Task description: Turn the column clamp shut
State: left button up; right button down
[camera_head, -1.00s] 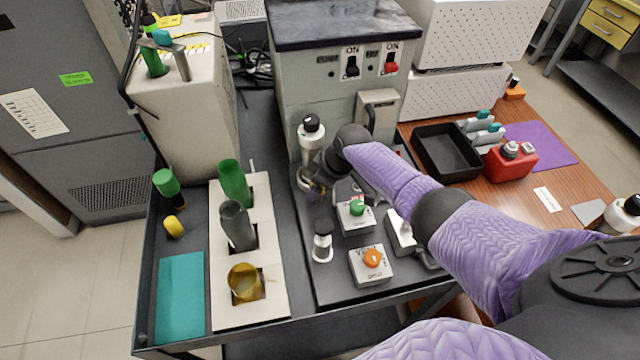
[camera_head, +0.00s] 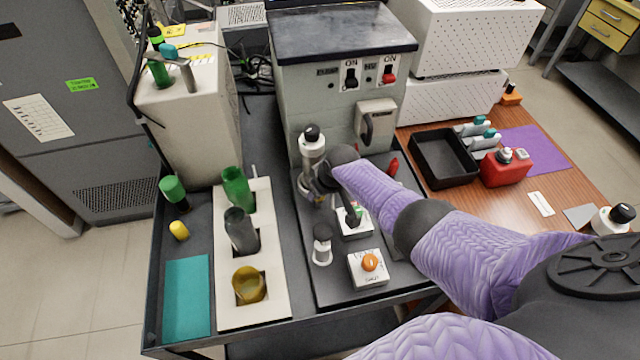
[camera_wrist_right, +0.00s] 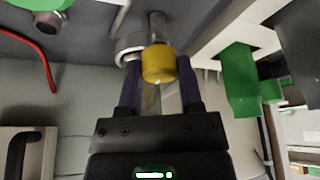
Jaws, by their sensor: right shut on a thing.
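The column (camera_head: 312,150), a metal cylinder with a black top, stands upright on the dark board in front of the grey cabinet. My right gripper (camera_head: 318,188) is at its lower part, partly hidden by my wrist. In the right wrist view, the fingers of my right gripper (camera_wrist_right: 160,78) are on both sides of a yellow knob (camera_wrist_right: 158,64), shut on it. A metal rod and ring show just beyond the knob. I take the knob as the column clamp's; its exact turn is hard to tell. My left gripper is not in view.
A white rack (camera_head: 222,310) with green, grey and amber vessels stands to the left. A box with an orange knob (camera_head: 369,263) and a small white-and-black bottle (camera_head: 322,246) are in front. The cabinet (camera_head: 300,85) is close behind. A black tray (camera_head: 424,170) lies at right.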

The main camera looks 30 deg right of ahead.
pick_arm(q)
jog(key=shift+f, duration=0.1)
pick_arm(e)
jog(key=c, duration=0.6)
grip_release()
jog(key=o, duration=0.4)
jog(key=shift+c, duration=0.2)
pick_arm(q)
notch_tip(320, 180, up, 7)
jog(key=p, duration=0.7)
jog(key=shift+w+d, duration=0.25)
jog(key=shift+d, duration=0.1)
pick_arm(e)
jog(key=v, duration=1)
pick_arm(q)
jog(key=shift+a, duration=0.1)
